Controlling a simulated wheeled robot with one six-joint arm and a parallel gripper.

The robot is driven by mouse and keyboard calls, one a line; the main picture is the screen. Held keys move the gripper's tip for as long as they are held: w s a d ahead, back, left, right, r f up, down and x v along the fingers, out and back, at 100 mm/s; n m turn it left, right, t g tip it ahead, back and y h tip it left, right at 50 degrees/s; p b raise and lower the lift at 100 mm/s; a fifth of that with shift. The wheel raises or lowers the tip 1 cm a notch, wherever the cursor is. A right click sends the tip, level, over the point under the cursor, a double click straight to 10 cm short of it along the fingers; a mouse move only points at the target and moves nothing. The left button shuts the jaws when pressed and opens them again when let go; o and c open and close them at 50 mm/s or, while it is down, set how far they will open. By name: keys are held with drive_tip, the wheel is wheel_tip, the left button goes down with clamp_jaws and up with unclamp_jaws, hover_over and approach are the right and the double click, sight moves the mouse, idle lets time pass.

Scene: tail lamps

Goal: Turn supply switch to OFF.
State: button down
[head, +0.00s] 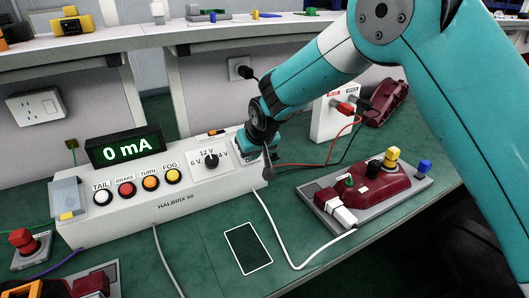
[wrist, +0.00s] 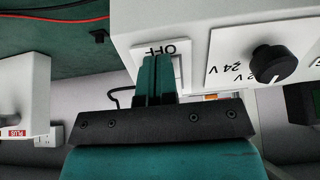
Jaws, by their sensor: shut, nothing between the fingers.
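The white supply box (head: 130,215) has a black rotary voltage knob (head: 211,160), which also shows in the wrist view (wrist: 268,64). Its display reads 0 mA. My gripper (head: 252,150) is at the box's right end. In the wrist view, my gripper's two teal fingers (wrist: 157,75) are shut together with nothing between them, in front of a pale switch plate (wrist: 186,74) with an upside-down OFF label (wrist: 161,49). The fingers hide most of the supply switch, so I cannot tell its position or whether they touch it. In the head view my arm hides the switch.
A row of TAIL, BRAKE, TURN and FOG buttons (head: 149,182) is on the box front. A maroon lamp (head: 362,190) on a grey base stands right, with a white cable. A red emergency button (head: 21,238) is at left. The green bench front is mostly clear.

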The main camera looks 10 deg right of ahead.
drive_tip(key=shift+s+f, duration=0.15)
drive_tip(key=shift+f, duration=0.4)
drive_tip(key=shift+r, duration=0.1)
drive_tip(key=shift+r+p, duration=0.8)
drive_tip(key=shift+r, duration=0.05)
drive_tip(key=v, duration=1.3)
drive_tip(key=shift+s+d+p, duration=0.15)
drive_tip(key=shift+s+p, duration=0.2)
drive_tip(key=shift+s, duration=0.05)
drive_tip(key=s+d+r+n+g+p, duration=0.1)
drive_tip(key=s+d+r, duration=0.1)
drive_tip(key=s, duration=0.7)
drive_tip(key=s+d+r+g+y+p, duration=0.1)
drive_tip(key=s+d+r+g+p, duration=0.1)
drive_tip(key=s, duration=0.7)
drive_tip(key=s+d+r+n+g+y+p, duration=0.1)
drive_tip(key=s+d+r, duration=0.3)
drive_tip(key=s, duration=0.5)
drive_tip(key=shift+s+r+n+g, duration=0.3)
drive_tip(key=shift+s+r+g, duration=0.05)
drive_tip(key=shift+r+g, duration=0.25)
drive_tip(key=shift+d, duration=0.1)
